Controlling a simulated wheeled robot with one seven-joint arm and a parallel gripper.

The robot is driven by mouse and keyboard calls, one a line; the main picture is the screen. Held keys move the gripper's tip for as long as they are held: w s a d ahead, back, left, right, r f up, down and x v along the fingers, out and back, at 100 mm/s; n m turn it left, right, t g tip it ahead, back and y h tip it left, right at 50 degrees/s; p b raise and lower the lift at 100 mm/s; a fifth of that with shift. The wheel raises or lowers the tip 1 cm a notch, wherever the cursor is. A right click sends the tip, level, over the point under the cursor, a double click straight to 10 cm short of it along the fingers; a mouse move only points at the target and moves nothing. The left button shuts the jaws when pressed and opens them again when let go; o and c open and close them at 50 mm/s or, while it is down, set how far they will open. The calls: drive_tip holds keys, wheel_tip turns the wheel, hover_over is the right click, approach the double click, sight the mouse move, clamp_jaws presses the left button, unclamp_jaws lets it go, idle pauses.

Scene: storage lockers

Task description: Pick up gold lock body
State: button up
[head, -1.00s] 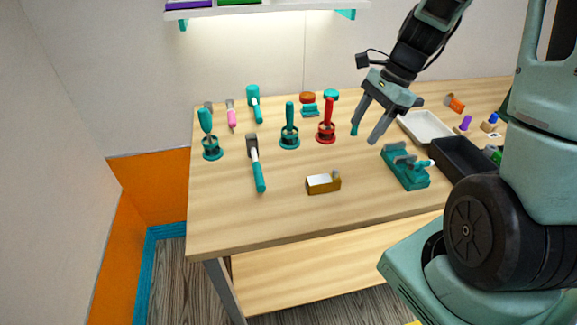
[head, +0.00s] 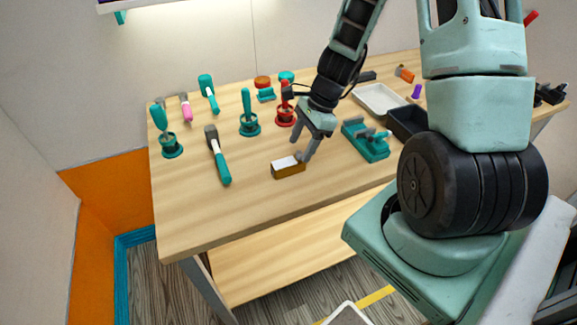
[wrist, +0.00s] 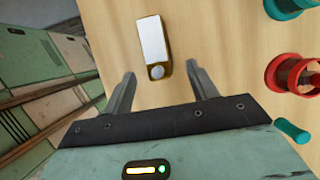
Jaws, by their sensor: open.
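The gold lock body (head: 289,170) is a small block with gold sides and a white top, lying on the wooden table near its front. In the wrist view the lock body (wrist: 154,42) lies just beyond the fingertips, slightly left of the middle of the gap, with a round grey knob at its near end. My gripper (head: 304,146) is open and empty, just above and behind the lock body's right end. I see no contact with the lock body.
A teal-handled hammer (head: 219,160) lies to the left. A red stand (head: 285,117) and a teal stand (head: 249,124) are behind. A teal vise-like tool (head: 366,141) and a black tray (head: 408,122) are to the right. The table front around the lock body is clear.

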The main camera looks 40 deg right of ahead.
sight(294, 159)
drive_tip(key=x, duration=0.5)
drive_tip(key=shift+s+a+r, duration=0.1)
drive_tip(key=shift+s+a, duration=0.05)
drive_tip(key=shift+a, duration=0.05)
clamp_jaws()
